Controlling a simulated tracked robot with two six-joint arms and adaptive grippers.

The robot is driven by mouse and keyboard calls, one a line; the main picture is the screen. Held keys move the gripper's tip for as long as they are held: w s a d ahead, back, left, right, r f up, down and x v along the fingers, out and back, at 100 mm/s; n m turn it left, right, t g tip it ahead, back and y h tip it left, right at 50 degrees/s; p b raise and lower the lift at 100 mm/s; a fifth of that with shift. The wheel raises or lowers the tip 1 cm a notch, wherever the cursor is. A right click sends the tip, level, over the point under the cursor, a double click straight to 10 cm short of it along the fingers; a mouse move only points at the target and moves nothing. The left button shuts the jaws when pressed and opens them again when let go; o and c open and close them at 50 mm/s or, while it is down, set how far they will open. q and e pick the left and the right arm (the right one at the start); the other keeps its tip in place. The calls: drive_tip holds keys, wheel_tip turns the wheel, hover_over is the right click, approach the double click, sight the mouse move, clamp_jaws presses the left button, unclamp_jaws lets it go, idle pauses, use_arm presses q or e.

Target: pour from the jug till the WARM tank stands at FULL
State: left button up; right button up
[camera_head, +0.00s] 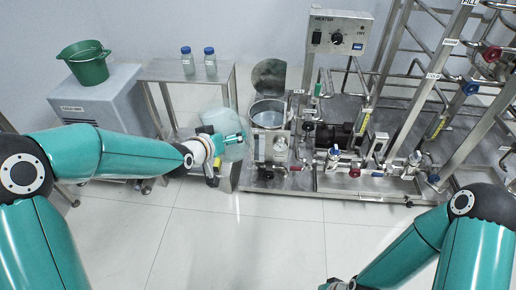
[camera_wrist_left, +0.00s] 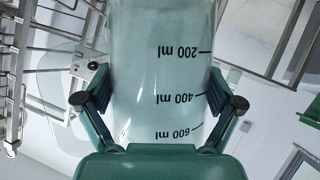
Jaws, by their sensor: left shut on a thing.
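My left gripper (camera_head: 228,139) is shut on a clear jug (camera_head: 214,121). The left wrist view shows the jug (camera_wrist_left: 160,60) between the two fingers, with 200, 400 and 600 ml marks appearing upside down. I cannot tell its liquid level or exact tilt. The jug is just left of an open round steel tank (camera_head: 268,106), whose lid (camera_head: 269,73) stands raised behind it. A greyish surface shows inside the tank. I cannot read a WARM label or a FULL mark on it. My right gripper (camera_head: 340,285) is at the bottom edge, mostly cut off.
A heater box (camera_head: 338,32) stands behind the pipework and valves right of the tank. A steel side table (camera_head: 165,70) with two blue-capped bottles (camera_head: 199,62) is behind my left arm. A green bucket (camera_head: 85,62) sits on a grey cabinet (camera_head: 100,98). The front floor is clear.

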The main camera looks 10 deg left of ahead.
use_arm(q)
drive_tip(key=shift+r+b+x, duration=0.25)
drive_tip(key=shift+b+x, duration=0.2)
drive_tip(key=shift+x, duration=1.05)
use_arm(e)
drive_tip(key=shift+w+d+f, duration=0.1)
drive_tip(key=shift+w+f, duration=0.15)
drive_tip(key=shift+f, duration=0.2)
